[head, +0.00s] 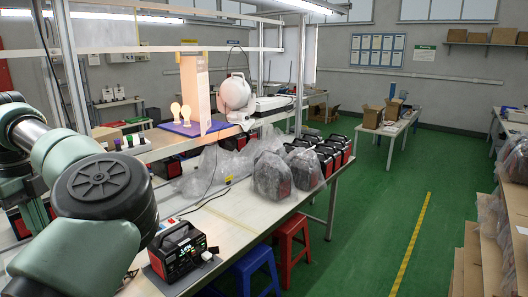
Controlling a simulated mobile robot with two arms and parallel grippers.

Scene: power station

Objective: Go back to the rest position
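My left arm (95,200) comes in from the left and fills the lower left of the head view, with green-grey links and a round dark joint cap. Its gripper is outside the picture. My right arm and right gripper do not show. A black and red power station (178,254) stands on the near end of the workbench (232,222), just right of my arm. My arm hides part of the bench's left side.
Plastic-wrapped units (272,174) and several bare power stations (322,158) crowd the bench. A red stool (292,240) and a blue stool (256,268) stand at its edge. Shelves with boxes line the right. The green floor (370,230) between is clear.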

